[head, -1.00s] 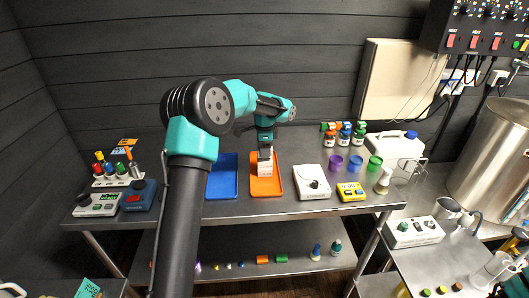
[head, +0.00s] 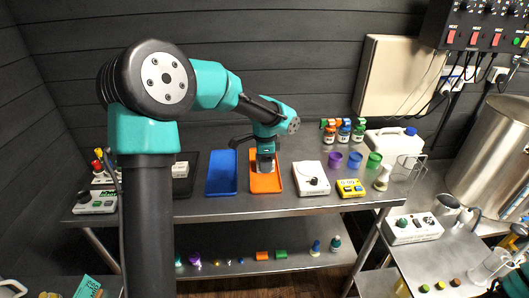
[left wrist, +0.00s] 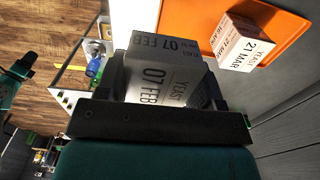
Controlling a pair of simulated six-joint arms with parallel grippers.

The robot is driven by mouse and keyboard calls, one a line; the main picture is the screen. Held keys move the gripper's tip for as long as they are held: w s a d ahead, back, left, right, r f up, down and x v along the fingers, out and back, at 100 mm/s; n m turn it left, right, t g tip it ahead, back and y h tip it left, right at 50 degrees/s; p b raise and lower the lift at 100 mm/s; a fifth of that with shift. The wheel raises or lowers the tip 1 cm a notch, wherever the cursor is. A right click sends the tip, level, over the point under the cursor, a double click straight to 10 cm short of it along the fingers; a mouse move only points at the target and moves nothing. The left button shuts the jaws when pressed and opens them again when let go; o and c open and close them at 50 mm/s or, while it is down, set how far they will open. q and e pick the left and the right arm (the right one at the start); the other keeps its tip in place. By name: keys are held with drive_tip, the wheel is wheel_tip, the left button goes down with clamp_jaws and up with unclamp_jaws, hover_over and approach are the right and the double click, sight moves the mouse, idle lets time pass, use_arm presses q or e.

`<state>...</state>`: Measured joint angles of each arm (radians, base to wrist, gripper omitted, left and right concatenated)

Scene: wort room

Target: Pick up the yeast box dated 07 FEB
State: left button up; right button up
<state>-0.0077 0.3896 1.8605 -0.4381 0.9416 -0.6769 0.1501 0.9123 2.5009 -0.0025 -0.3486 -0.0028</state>
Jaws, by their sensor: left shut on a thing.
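My left gripper (head: 265,153) is over the orange tray (head: 257,187) and is shut on a white yeast box (left wrist: 152,66). In the left wrist view the box between the fingers reads 07 FEB on two faces. A second white yeast box (left wrist: 234,41), reading 21 MAR, rests on the orange tray beside it, apart from the held box. My right gripper is not clearly in view.
A blue tray (head: 222,173) lies left of the orange one. A black tray with a white box (head: 180,169) is further left, partly behind my arm. Right of the orange tray are a white device (head: 310,180), a yellow device (head: 350,188) and coloured cups (head: 355,161).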

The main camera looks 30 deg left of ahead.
use_arm(q)
drive_tip(key=shift+s+d+r, duration=0.1)
drive_tip(key=shift+s+d, duration=0.25)
drive_tip(key=shift+s, duration=0.2)
drive_tip(key=shift+s+d, duration=0.35)
drive_tip(key=shift+s, duration=0.2)
drive_tip(key=shift+a, duration=0.1)
